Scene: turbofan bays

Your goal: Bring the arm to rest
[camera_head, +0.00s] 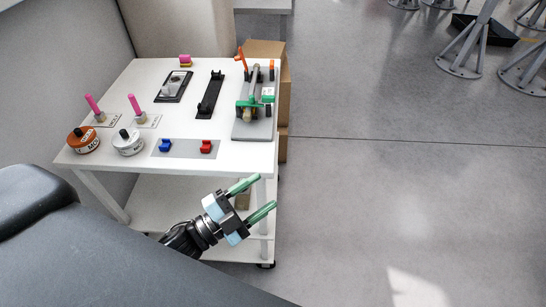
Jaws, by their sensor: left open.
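My left gripper (253,197) is open, with two green fingers spread apart and nothing between them. It shows in the head view in front of the white cart's near right corner, pointing up and to the right. My dark left arm (182,240) comes in from the lower left, partly hidden behind my own grey body. The white cart (228,157) carries several items on its top. My right gripper is not in the picture.
On the cart stand an orange tin (83,141), a white tin (128,143), pink-handled tools (94,105), a grey plate with blue and red pieces (187,148), a black rack (210,95) and a green-and-orange fixture (254,98). Open floor (400,190) lies right; metal stands (470,50) are far off.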

